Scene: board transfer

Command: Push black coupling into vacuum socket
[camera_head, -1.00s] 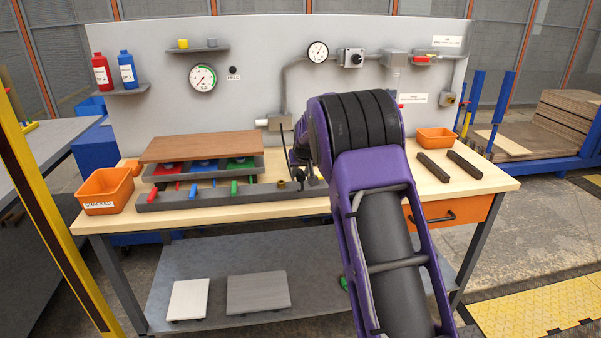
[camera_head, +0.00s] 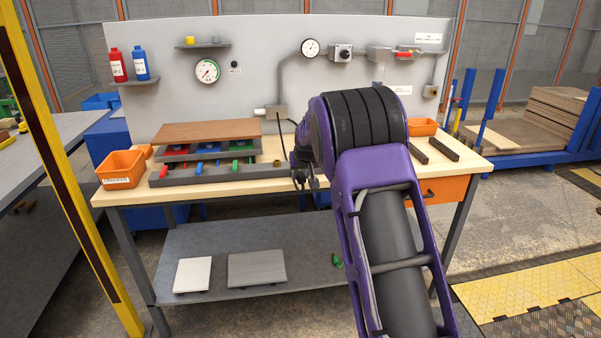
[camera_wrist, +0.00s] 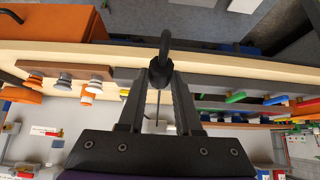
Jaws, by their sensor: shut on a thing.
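My gripper (camera_wrist: 160,82) is shut on the black coupling (camera_wrist: 160,72) in the wrist view. A dark curved piece rises from the coupling, and a thin dark line runs between the fingers. In the head view my gripper (camera_head: 306,184) is small and dark, near the bench's front edge; the coupling cannot be told apart there. I cannot pick out the vacuum socket for certain. A small brass fitting (camera_head: 278,162) stands on the bench just left of my gripper, apart from it. A grey box (camera_head: 276,112) on the back panel has a dark hose hanging down.
The wooden bench (camera_head: 225,188) holds a brown board (camera_head: 207,132) over grey racks with coloured pieces, an orange bin (camera_head: 123,168) at left and dark bars (camera_head: 440,148) at right. Gauges and valves line the panel. My arm hides the bench's middle right.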

